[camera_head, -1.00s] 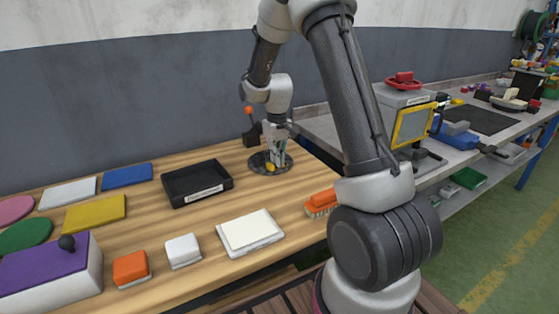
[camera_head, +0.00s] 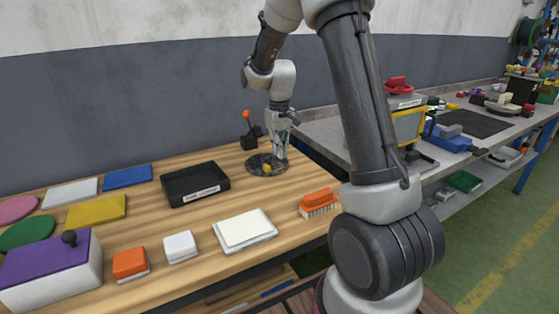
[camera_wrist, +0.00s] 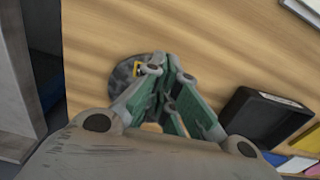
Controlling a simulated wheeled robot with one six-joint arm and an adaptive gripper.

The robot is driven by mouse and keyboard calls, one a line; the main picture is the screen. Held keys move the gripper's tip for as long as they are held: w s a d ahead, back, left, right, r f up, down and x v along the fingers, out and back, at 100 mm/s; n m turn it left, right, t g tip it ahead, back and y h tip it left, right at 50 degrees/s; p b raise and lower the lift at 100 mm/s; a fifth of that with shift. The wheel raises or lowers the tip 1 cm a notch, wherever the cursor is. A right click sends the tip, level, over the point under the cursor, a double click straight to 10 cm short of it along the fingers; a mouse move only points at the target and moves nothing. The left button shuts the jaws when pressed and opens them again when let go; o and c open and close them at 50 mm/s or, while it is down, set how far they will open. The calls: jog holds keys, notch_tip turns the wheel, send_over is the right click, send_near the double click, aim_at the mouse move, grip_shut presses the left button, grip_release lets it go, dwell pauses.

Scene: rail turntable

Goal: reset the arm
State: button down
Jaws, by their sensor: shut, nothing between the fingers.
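My gripper (camera_head: 280,157) hangs from my bent arm above the right rear part of the dark round turntable (camera_head: 255,170), pointing down. Its fingers are together with nothing between them. In the wrist view my gripper (camera_wrist: 168,66) shows its greenish fingers closed over the table, and the grey disc of the turntable (camera_wrist: 118,78) lies beneath and left of them. A small yellow piece (camera_head: 266,169) sits on the turntable; it also shows beside the fingertips in the wrist view (camera_wrist: 137,69). My gripper hides part of the disc.
A lever with an orange knob (camera_head: 246,115) stands just behind the turntable. A black tray (camera_head: 179,198) lies left of it. An orange brush (camera_head: 318,201) and a white pad (camera_head: 245,242) lie nearer. A grey workbench (camera_head: 318,137) stands to the right.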

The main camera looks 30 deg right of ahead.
jog(key=s+r+t, duration=0.1)
jog(key=s+r, duration=0.4)
jog(key=s, duration=0.5)
jog(key=s+a+r+t, duration=0.1)
jog(key=s+r+t, duration=0.1)
jog(key=s+r, duration=0.4)
jog(key=s+r+m+t, duration=0.1)
jog(key=s+r, duration=0.4)
jog(key=s, duration=0.9)
jog(key=shift+a+r, duration=0.3)
jog(key=shift+a, duration=0.05)
